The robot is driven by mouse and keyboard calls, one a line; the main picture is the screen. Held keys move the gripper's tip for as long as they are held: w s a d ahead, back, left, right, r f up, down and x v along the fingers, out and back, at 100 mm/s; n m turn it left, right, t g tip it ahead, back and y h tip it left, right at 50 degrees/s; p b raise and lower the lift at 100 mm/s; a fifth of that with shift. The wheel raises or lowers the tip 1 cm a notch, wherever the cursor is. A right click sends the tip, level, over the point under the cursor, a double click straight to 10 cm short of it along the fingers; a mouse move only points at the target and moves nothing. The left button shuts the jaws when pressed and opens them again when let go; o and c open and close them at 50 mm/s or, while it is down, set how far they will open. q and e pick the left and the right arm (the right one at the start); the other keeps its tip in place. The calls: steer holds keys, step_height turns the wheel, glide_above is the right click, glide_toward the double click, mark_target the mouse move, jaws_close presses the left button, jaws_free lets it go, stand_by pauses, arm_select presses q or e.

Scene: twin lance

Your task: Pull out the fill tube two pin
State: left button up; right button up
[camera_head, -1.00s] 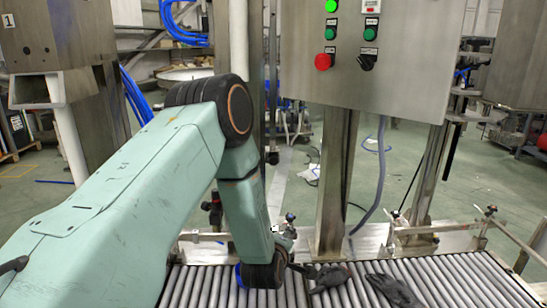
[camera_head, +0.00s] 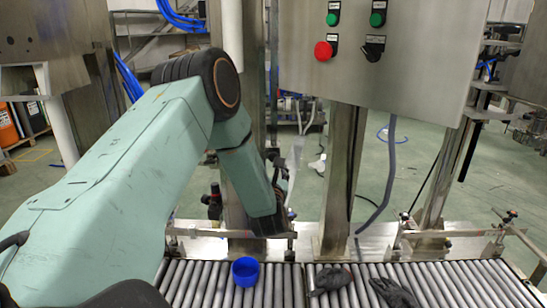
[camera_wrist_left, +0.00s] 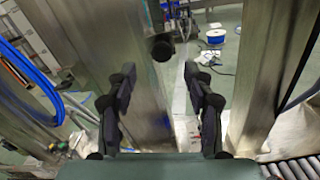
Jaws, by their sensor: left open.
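My left gripper (camera_wrist_left: 160,75) is open and empty in the left wrist view, its two dark fingers spread apart. A dark round knob (camera_wrist_left: 162,47) shows just beyond and between the fingertips, in front of a steel post (camera_wrist_left: 108,45). The knob looks apart from the fingers; I cannot tell for sure whether it is the fill tube two pin. In the head view my left arm reaches in from the left, and its gripper is mostly hidden behind the wrist, near upright steel posts. My right gripper is not in view.
A roller conveyor (camera_head: 210,285) runs across the front. A blue cup (camera_head: 245,272) and black gloves (camera_head: 392,292) lie on it. A steel control panel (camera_head: 420,65) with a red button (camera_head: 323,51) hangs at upper right. A steel post (camera_head: 340,185) stands below it.

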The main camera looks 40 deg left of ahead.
mark_target(273, 158)
arm_select(q)
steer(key=b+x, duration=0.2)
steer(key=x, duration=0.6)
steer(key=shift+f, duration=0.1)
jaws_close()
stand_by(0.5)
